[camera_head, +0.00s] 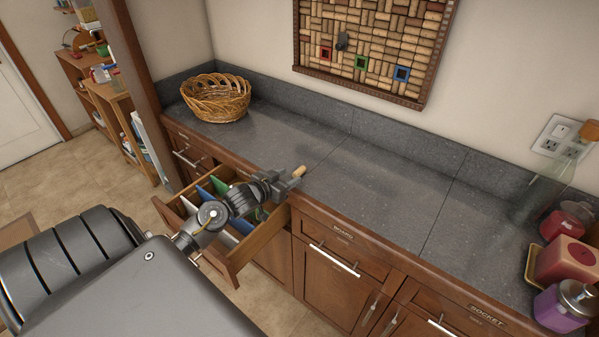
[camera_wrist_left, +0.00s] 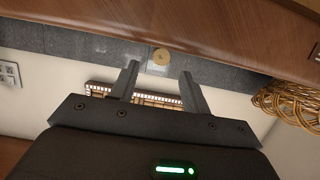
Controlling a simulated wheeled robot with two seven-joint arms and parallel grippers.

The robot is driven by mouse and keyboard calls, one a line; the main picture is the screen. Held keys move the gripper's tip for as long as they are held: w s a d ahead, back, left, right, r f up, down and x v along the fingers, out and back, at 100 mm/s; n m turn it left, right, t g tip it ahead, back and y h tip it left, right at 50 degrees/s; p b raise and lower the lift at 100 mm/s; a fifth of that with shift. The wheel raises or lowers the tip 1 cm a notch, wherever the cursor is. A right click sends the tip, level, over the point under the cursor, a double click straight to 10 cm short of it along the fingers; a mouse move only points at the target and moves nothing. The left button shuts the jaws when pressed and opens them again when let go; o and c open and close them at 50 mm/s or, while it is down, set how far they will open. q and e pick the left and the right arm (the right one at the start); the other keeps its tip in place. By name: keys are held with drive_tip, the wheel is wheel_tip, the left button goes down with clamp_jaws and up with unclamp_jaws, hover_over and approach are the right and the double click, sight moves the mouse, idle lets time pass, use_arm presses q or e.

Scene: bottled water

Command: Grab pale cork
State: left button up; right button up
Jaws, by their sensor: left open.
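The pale cork (camera_head: 299,171) is a small tan cylinder at the front edge of the grey counter, above the open drawer. In the left wrist view the cork (camera_wrist_left: 161,56) shows as a round end. My left gripper (camera_head: 291,182) is at the counter's front edge, right by the cork. In the left wrist view its two fingers (camera_wrist_left: 160,74) are apart, and the cork appears between and just beyond their tips. I see no grip on it. Whether a finger touches it I cannot tell. My right gripper is not in view.
An open drawer (camera_head: 236,262) with coloured files lies below my left arm. A wicker basket (camera_head: 217,98) stands at the counter's left. Jars and a red container (camera_head: 568,262) stand at the far right. The middle counter (camera_head: 385,195) is clear. A framed cork board (camera_head: 372,45) hangs behind.

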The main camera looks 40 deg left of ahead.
sight(295, 173)
use_arm(q)
drive_tip(key=shift+w+r, duration=0.1)
drive_tip(key=shift+w, duration=0.15)
drive_tip(key=p+x, duration=0.1)
drive_tip(key=x, duration=0.4)
drive_tip(key=shift+s+p, duration=0.1)
drive_tip(key=shift+p, duration=0.3)
drive_tip(key=shift+s, duration=0.1)
drive_tip(key=shift+c, duration=0.8)
clamp_jaws()
